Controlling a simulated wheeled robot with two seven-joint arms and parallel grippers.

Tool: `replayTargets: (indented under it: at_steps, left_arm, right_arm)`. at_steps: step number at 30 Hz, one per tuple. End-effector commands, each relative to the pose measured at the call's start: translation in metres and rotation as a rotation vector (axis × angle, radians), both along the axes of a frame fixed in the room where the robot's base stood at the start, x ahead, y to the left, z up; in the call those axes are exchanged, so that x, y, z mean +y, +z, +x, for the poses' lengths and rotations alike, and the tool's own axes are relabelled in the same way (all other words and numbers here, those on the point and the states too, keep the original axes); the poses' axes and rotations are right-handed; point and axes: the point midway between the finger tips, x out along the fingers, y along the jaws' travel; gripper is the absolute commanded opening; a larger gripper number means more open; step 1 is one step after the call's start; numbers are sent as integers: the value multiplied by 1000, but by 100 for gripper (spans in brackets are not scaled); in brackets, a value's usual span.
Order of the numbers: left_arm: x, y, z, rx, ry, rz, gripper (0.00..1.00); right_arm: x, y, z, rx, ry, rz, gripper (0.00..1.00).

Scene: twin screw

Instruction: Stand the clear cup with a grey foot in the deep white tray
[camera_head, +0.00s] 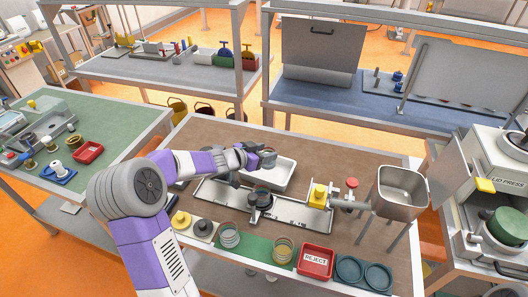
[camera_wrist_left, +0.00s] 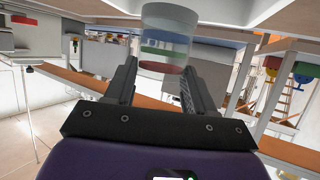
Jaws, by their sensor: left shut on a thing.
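My left gripper (camera_head: 258,160) is shut on a clear cup (camera_head: 268,157), which it holds above the deep white tray (camera_head: 286,186). In the left wrist view the cup (camera_wrist_left: 166,40) is between the fingers of the gripper (camera_wrist_left: 160,75) and looks see-through, with a pale grey end. The cup and tray overlap in the head view, so I cannot tell the exact gap between them. The tray's floor looks empty where it shows. My gripper and wrist hide its left part. My right gripper is not in view.
A metal fixture plate (camera_head: 225,199) with a dark round holder lies in front of the tray. A yellow clamp (camera_head: 318,195) and a steel hopper (camera_head: 400,188) stand to the right. Clear jars (camera_head: 229,236) and a red reject bin (camera_head: 315,261) line the front edge. The brown tabletop behind is clear.

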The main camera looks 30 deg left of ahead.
Motion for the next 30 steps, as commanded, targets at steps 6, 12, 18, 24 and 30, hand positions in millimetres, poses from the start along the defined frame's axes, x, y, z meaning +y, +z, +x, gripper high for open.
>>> replayTargets:
  at_steps: [6,12,18,24,30]
  left_arm:
    - [0,-2,0,0,0,0,18]
    - [0,-2,-1,0,0,0,18]
    - [0,-2,-1,0,0,0,18]
    - [0,-1,-1,1,0,-1,18]
    - [0,-2,-1,1,0,0,18]
  right_arm:
    - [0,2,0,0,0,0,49]
    - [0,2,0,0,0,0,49]
    - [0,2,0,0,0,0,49]
    - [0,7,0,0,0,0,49]
    - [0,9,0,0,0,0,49]
